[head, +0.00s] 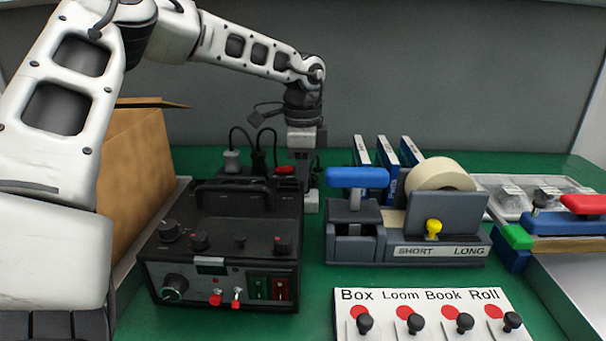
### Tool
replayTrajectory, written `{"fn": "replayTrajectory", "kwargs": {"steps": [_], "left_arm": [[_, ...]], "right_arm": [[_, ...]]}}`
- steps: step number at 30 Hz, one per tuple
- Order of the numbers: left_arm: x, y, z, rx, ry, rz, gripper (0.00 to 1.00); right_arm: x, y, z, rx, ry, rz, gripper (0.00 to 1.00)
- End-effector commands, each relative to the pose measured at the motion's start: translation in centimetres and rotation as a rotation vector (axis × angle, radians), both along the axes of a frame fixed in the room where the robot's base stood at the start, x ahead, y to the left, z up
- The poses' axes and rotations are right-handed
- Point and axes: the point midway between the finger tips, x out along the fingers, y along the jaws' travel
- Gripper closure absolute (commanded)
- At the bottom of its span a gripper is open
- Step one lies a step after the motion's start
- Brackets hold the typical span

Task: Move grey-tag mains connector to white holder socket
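My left arm comes in from the left, and its gripper (304,172) points down behind the right rear corner of the black control box. The fingertips are small and partly hidden, so I cannot tell whether they hold anything. A grey plug (232,160) with a black cord stands upright behind the box, left of the gripper. A black plug (258,160) stands beside it. Both seem to sit in a dark strip with a red switch (285,170). A small white block (311,202), perhaps the white holder, shows just below the gripper; its socket is not visible. My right gripper is out of view.
The black control box (225,235) stands in front of the plugs. A tape dispenser (435,225) with a blue-handled press (357,178) is to the right. A labelled lever panel (430,315) lies in front. A cardboard box (135,180) is at left. Some green bench is bare between them.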

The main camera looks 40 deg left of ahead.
Motion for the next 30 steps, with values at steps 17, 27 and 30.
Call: {"fn": "replayTrajectory", "kwargs": {"steps": [17, 27, 30], "left_arm": [[0.03, -0.03, -0.29, 0.0, -0.001, 0.0, 0.57], [0.01, -0.02, -0.32, -0.001, -0.001, 0.0, 0.51], [0.01, -0.02, -0.32, -0.001, -0.001, 0.0, 0.51]], "right_arm": [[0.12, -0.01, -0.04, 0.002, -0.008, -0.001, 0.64], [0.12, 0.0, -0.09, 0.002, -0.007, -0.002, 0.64], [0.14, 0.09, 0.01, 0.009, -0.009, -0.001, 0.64]]}}
